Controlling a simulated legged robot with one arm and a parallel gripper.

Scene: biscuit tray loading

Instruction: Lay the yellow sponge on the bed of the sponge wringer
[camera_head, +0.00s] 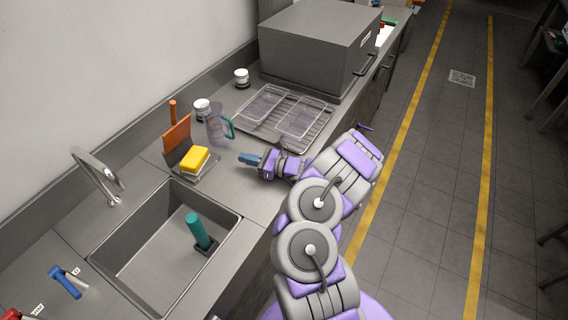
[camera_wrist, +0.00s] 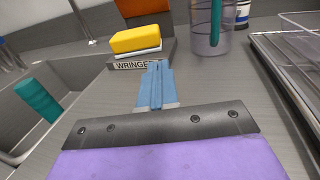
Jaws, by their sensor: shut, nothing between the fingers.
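The yellow sponge (camera_head: 195,157), with a pale layer under it, lies flat on the grey bed of the sponge wringer (camera_head: 207,175). The wringer's orange plate (camera_head: 177,140) stands tilted up behind the sponge. In the wrist view the sponge (camera_wrist: 135,39) sits above the wringer's front edge (camera_wrist: 128,65), labelled "WRINGER". My gripper (camera_head: 243,158) is to the right of the wringer, apart from the sponge, low over the counter. Its blue fingers (camera_wrist: 157,68) are shut together with nothing between them and point towards the wringer. They hide part of the wringer's edge in the wrist view.
A clear jug (camera_head: 215,125) with a teal handle stands behind the wringer, near a white jar (camera_head: 202,107). A wire rack (camera_head: 264,132) with clear trays lies to the right. The sink (camera_head: 132,257) with a teal-handled tool (camera_head: 198,230) is in front. Counter between gripper and wringer is clear.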

